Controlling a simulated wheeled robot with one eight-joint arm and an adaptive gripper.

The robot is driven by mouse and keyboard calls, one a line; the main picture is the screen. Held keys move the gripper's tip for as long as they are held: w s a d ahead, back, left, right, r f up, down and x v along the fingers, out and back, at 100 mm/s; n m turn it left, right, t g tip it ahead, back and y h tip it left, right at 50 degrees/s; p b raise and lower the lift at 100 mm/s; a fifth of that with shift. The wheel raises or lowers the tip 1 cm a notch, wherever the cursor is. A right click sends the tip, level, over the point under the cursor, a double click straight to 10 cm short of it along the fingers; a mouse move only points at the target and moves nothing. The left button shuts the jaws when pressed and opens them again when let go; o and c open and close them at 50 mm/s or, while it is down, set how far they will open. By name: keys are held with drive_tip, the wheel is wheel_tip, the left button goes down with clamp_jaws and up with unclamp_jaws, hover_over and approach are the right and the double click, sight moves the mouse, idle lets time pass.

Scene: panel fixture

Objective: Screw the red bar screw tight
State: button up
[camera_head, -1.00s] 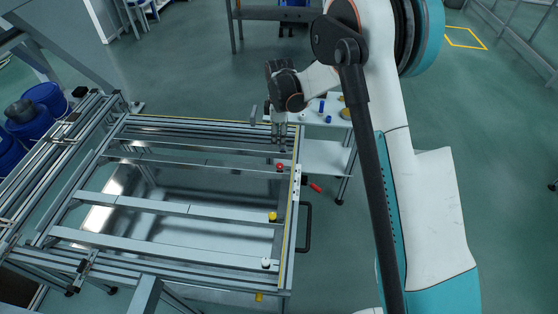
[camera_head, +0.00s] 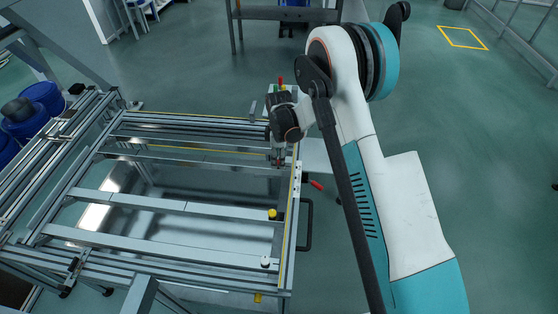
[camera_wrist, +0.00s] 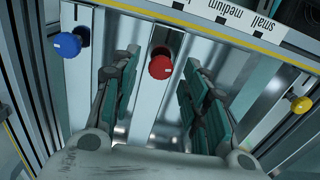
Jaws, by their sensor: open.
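The red bar screw (camera_wrist: 160,67) has a round red knob and sits on a metal bar of the panel frame in the wrist view. My gripper (camera_wrist: 160,76) is open, with one finger to the left and one to the right of the red knob. A gap shows between the knob and each finger; whether the fingertips reach its depth I cannot tell. In the head view my gripper (camera_head: 278,160) points down over the frame's right rail and largely hides the red screw.
A blue knob (camera_wrist: 67,45) and a yellow knob (camera_wrist: 300,104) flank the red one. In the head view the yellow knob (camera_head: 272,214) and a white knob (camera_head: 265,262) sit nearer on the frame. A label strip (camera_wrist: 222,12) runs along the rail. A black handle (camera_head: 308,227) juts out right.

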drive_tip(key=shift+f, duration=0.3)
clamp_jaws()
drive_tip(key=shift+m, duration=0.3)
